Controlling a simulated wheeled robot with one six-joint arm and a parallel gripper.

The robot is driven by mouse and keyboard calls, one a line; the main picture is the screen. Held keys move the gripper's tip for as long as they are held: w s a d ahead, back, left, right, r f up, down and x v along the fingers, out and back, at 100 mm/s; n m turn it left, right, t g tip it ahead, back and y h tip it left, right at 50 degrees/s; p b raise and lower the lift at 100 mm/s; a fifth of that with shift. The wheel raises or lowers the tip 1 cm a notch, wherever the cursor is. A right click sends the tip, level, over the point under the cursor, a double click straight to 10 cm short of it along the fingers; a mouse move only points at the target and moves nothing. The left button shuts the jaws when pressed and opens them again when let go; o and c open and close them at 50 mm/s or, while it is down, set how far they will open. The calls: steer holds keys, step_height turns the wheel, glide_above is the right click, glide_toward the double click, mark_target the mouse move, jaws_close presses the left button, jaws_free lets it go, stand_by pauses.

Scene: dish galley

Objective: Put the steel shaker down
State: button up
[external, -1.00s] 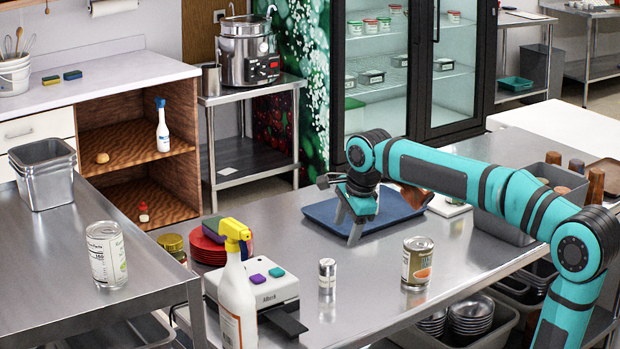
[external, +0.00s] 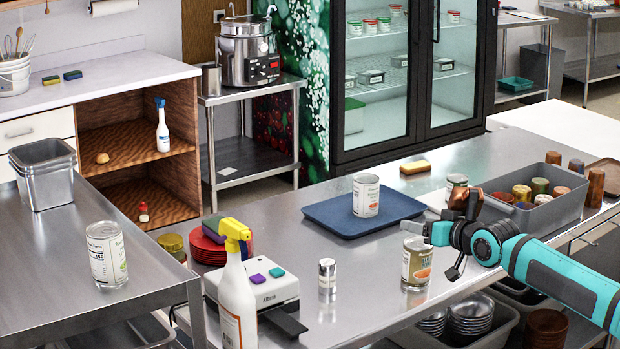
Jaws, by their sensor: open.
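The steel shaker (external: 327,276) is a small silver cylinder with a pale band. It stands upright on the steel counter (external: 350,300), right of the white scale. My gripper (external: 443,252) is open, well to the right of the shaker and apart from it. Its fingers point left, beside the gold-topped can (external: 416,263) in the picture; nothing shows between them. I cannot tell how close the fingers are to that can.
A white-labelled can (external: 366,195) stands on the blue tray (external: 335,230). The white scale (external: 262,292) and a spray bottle (external: 237,300) are left of the shaker. A grey bin (external: 530,222) holds several cans and cups. Bare counter lies between shaker and tray.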

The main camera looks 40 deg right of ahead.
steer(key=shift+s+d+n+t, duration=0.15)
steer(key=shift+s+n+t, duration=0.55)
steer(key=shift+s+n, duration=0.55)
steer(key=shift+s, duration=0.15)
